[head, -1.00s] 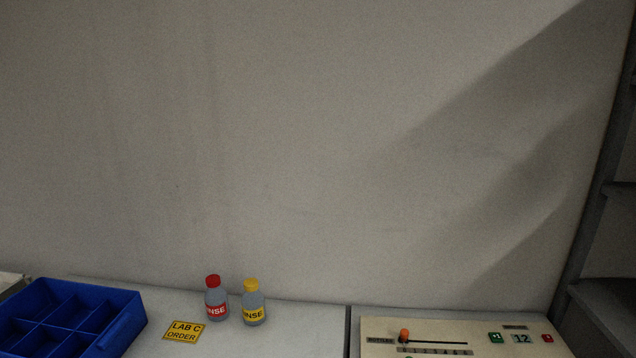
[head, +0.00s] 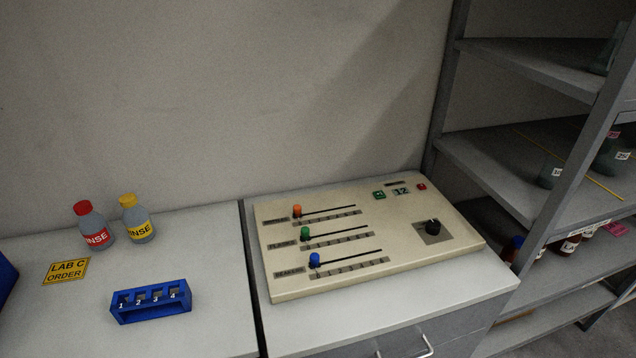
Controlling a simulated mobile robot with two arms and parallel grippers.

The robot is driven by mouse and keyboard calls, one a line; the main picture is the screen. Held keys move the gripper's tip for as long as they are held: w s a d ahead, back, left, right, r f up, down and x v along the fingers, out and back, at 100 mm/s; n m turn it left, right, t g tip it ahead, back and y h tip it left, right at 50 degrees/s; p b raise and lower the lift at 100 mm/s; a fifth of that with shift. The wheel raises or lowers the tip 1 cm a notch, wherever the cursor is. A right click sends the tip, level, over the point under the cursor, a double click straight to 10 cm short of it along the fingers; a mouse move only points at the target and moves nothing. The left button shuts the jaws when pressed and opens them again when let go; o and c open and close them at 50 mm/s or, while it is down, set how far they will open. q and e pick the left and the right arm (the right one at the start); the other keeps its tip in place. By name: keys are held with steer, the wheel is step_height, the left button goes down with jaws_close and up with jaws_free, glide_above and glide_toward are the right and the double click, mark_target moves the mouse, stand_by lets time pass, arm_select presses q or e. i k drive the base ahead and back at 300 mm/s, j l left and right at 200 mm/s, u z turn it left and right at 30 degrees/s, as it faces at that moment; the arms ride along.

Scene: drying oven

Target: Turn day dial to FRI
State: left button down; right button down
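A cream control panel (head: 400,262) lies on the cabinet top right of centre. It has a black rotary knob (head: 432,227) on a dark square plate at its right side. The lettering around the knob is too small to read, so I cannot tell if it is the day dial or where it points. Neither of my grippers is in the head view.
Rinse bottles (head: 139,222) and a blue numbered rack (head: 151,305) stand left. Grey shelving (head: 520,160) rises at right.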

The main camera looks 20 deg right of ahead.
mark_target(432, 228)
steer(key=z, duration=1.45)
